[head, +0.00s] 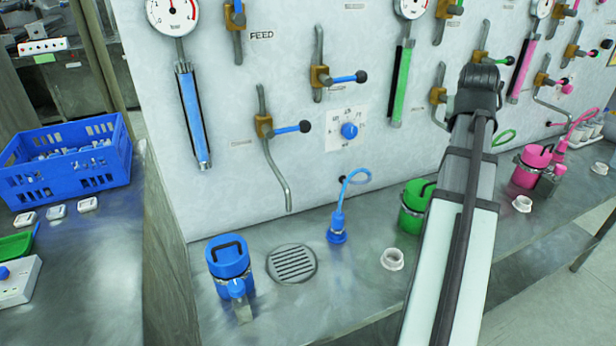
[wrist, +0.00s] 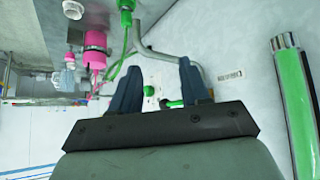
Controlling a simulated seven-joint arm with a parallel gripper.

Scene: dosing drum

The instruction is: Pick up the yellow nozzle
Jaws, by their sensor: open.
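I see no yellow nozzle in either view. My gripper (wrist: 158,75) shows in the wrist view with its two dark fingers apart and nothing between them. It points along the white panel (wrist: 235,40), with a green-knobbed valve (wrist: 172,104) and a green dial knob (wrist: 148,91) seen near and between the fingers. In the head view my arm covers part of the bench and panel, and my gripper is hidden. A blue nozzle on a hose (head: 337,236) stands on the bench near the middle.
A blue canister (head: 228,256), a round drain grate (head: 292,264), a green canister (head: 412,222) and a pink canister (head: 530,172) stand along the bench. White rings (head: 392,259) sit between them. Valves and gauges jut from the panel. A blue crate (head: 70,185) stands at left.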

